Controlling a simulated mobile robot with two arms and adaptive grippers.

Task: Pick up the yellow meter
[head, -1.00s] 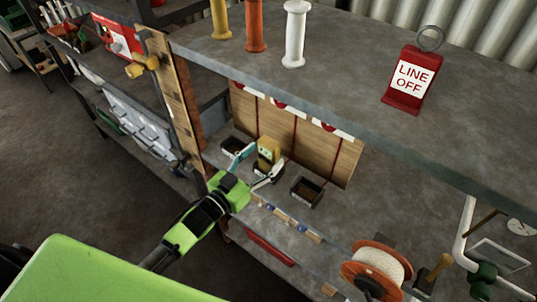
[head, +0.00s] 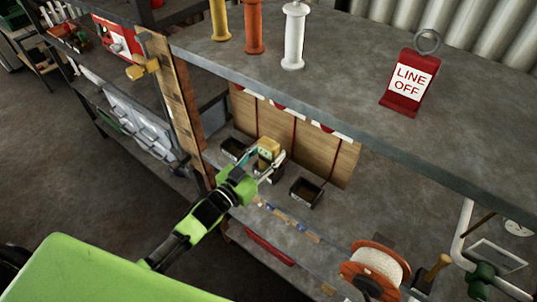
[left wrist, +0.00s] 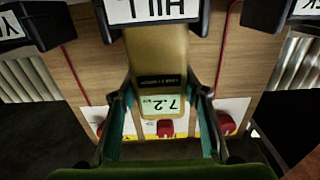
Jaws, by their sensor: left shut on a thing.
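The yellow meter (head: 268,147) is at the lower shelf, in front of a wooden back panel. My left gripper (head: 262,165) is shut on it, with one finger on each side. In the left wrist view the meter (left wrist: 160,70) fills the middle, its small display reading "7.2" and appearing upside down. The left gripper's fingers (left wrist: 165,115) sit on both sides of it there. A dark bin labelled "HILL" (left wrist: 153,12) is right by the meter's far end; I cannot tell whether they touch. My right gripper is not in view.
Dark open bins stand to the left (head: 234,149) and right (head: 306,192) of the meter. The upper shelf (head: 350,75) overhangs the area and holds a red "LINE OFF" tag (head: 410,82). A cable reel (head: 376,268) sits at the lower right.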

